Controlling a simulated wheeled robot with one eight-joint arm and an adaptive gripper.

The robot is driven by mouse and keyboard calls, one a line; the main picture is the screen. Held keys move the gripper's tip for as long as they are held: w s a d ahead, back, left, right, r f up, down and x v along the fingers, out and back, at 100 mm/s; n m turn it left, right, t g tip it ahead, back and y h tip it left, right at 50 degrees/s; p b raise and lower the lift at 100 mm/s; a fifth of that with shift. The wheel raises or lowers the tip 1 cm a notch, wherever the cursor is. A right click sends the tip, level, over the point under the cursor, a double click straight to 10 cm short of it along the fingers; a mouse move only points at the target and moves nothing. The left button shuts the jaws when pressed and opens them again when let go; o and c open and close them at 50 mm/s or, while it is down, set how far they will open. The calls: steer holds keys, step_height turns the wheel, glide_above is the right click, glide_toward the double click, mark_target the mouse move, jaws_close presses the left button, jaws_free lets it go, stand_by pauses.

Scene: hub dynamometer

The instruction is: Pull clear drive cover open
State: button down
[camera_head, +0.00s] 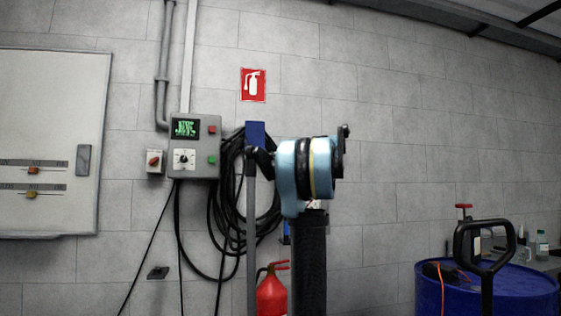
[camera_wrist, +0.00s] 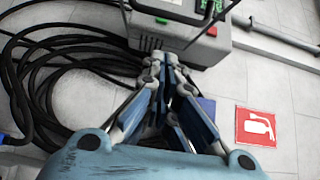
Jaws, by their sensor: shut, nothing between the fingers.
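I cannot make out the clear drive cover for certain in either view. In the wrist view, a thin dark curved bar (camera_wrist: 176,20) crosses in front of the grey control box; I cannot tell whether it belongs to a cover. My gripper (camera_wrist: 165,62) is shut and empty in the wrist view, its fingertips together and appearing just below the box. I cannot tell how far they are from it. In the head view my teal arm stands in the middle and its gripper cannot be made out.
The grey control box (camera_head: 205,147) is on the wall left of my arm, with black coiled cable (camera_head: 228,190) beside it. A red extinguisher (camera_head: 271,292) stands low. A blue drum (camera_head: 520,292) and black handle (camera_head: 485,228) are at right.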

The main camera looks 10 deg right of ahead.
steer(key=shift+a, duration=2.3)
steer(key=shift+s, duration=0.1)
